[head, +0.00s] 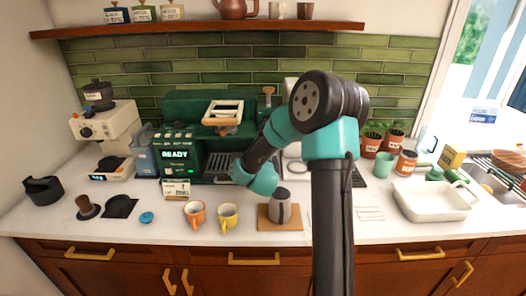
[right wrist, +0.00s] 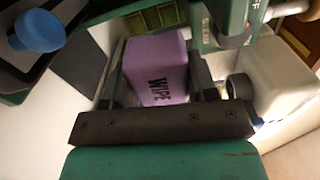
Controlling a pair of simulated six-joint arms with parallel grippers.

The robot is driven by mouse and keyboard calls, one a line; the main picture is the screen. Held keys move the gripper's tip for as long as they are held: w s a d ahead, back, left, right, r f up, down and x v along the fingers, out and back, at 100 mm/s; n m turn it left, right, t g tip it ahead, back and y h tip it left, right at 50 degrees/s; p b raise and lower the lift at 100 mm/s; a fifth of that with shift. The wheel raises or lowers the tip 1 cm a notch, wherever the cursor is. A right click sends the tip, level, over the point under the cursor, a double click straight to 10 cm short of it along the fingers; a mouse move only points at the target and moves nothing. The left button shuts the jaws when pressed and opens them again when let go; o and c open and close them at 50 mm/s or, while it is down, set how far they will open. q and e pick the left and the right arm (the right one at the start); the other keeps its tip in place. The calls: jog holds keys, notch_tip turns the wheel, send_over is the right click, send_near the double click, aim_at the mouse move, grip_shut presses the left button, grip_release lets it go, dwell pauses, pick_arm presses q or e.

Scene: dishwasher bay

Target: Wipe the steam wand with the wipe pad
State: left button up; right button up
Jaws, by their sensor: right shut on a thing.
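In the right wrist view a purple wipe pad (right wrist: 158,68), marked WIPE, sits between the fingers of my right gripper (right wrist: 157,55), which is shut on it. In the head view my right arm rises at the centre and bends down to the left, its teal wrist in front of the green espresso machine (head: 184,160), whose panel reads READY. The fingers and pad are hidden there by my wrist. I cannot make out the steam wand clearly; my arm covers part of the machine's right side. My left gripper is not in view.
A grinder (head: 108,125) is at the left. A white basin (head: 430,201) is at the right.

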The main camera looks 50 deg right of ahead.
jog(key=v, duration=0.3)
dwell(0.5)
jog(key=w+a+r+n+t+y, duration=0.1)
jog(key=a+n+t+y, duration=0.1)
jog(key=a, duration=1)
jog(key=w+a+r+n+t+y, duration=0.2)
jog(key=a+n+y, duration=0.2)
jog(key=a, duration=0.9)
jog(key=w+a+r+n+t+y, duration=0.1)
jog(key=w+a+r+n+y, duration=0.1)
jog(key=a+y, duration=0.5)
jog(key=a+n, duration=0.1)
jog(key=a, duration=0.5)
jog(key=shift+w+t, duration=0.25)
jog(key=shift+t, duration=0.15)
jog(key=shift+d, duration=0.1)
